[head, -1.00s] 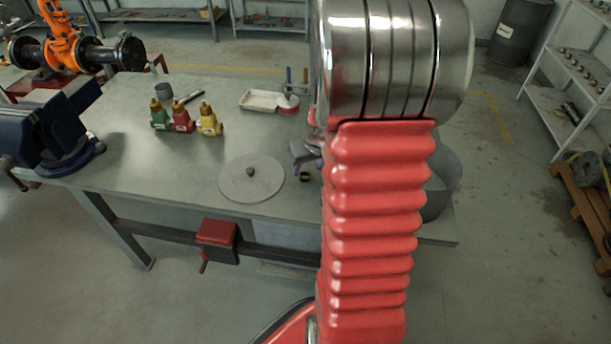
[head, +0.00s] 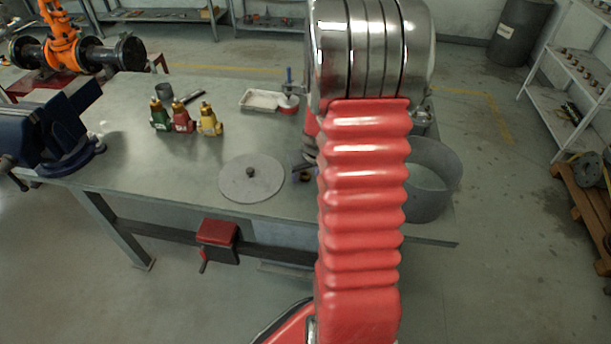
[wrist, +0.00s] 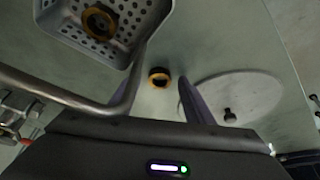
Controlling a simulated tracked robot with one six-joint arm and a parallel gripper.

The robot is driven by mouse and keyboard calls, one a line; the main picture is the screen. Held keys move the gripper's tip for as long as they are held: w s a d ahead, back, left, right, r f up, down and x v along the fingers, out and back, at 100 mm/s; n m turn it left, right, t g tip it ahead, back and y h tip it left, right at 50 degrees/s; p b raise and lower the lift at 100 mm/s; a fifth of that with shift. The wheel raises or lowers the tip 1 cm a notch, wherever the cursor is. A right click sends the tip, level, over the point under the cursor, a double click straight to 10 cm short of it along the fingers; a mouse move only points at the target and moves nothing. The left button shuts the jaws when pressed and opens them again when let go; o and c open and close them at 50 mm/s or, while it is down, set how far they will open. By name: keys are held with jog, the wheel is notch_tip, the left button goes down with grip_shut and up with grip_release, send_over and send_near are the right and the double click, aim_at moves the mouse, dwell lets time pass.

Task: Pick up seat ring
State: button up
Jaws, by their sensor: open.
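A small brass-coloured ring with a dark centre (wrist: 159,77) lies on the bench and also shows in the head view (head: 305,177), just left of my arm. A second brass ring (wrist: 100,20) lies inside a grey perforated basket (wrist: 75,35). I cannot tell from looks alone which is the seat ring. My gripper (wrist: 160,82) is open above the bench. The ring on the bench shows between its fingers, with no contact visible. In the head view my arm hides the basket and most of the gripper.
A round grey plate with a knob (head: 251,178) lies left of the gripper. A grey round bin (head: 432,180) stands right of my arm.

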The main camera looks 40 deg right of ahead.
aim_at(306, 181)
dwell(0.5)
jog(key=c, duration=1.1)
jog(key=shift+r, duration=0.1)
notch_tip(306, 181, up, 10)
jog(key=shift+f, duration=0.1)
dwell(0.6)
